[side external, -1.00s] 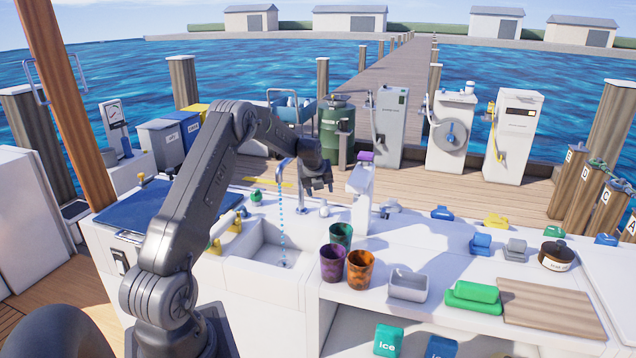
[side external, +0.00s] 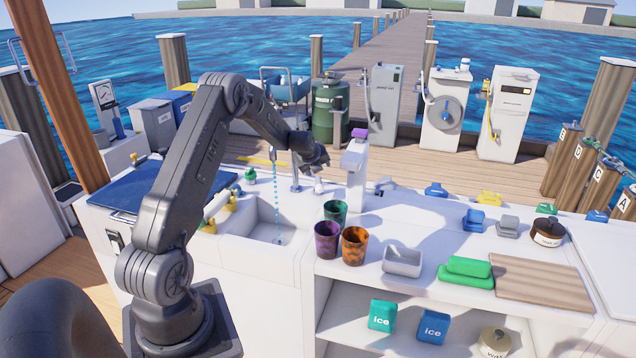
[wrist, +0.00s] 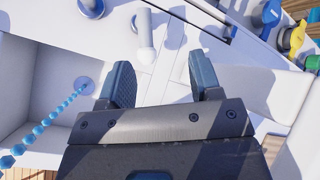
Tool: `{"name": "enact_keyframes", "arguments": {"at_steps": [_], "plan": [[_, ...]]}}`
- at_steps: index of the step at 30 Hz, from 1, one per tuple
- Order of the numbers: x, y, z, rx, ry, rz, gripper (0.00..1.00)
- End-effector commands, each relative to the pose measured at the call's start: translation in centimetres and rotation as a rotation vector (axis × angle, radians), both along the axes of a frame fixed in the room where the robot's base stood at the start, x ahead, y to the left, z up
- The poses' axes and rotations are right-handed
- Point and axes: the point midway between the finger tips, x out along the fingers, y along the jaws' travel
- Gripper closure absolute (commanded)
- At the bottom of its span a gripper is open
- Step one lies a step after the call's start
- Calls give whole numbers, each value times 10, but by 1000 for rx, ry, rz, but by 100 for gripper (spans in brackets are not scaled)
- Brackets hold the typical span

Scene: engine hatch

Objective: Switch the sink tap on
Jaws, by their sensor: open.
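The sink tap's spout (side external: 273,160) stands behind the sink basin (side external: 262,205). A dotted blue water stream (side external: 278,205) falls from it to the drain; this stream also shows in the wrist view (wrist: 42,127). My gripper (side external: 318,162) is above the counter just behind and right of the basin, partly covering the tap. In the wrist view my gripper (wrist: 160,85) is open and empty. A small white knob-ended piece (wrist: 146,45) stands beyond the gap between the fingers, apart from both; it shows in the side view (side external: 318,187). I cannot tell whether it is the tap's handle.
A tall white post with a purple top (side external: 357,160) stands close right of my gripper. Purple (side external: 327,240), orange (side external: 354,245) and green (side external: 336,212) cups stand right of the basin. A grey tray (side external: 402,260) and green sponge-like block (side external: 468,268) lie farther right.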

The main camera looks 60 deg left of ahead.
Motion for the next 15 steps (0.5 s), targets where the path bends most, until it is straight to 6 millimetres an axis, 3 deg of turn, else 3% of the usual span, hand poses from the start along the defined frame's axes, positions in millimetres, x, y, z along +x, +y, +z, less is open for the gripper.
{"name": "enact_keyframes", "arguments": {"at_steps": [6,15], "plan": [[5,0,-23,107,-309,152,42],[-5,-6,-24,201,-604,256,42]]}}
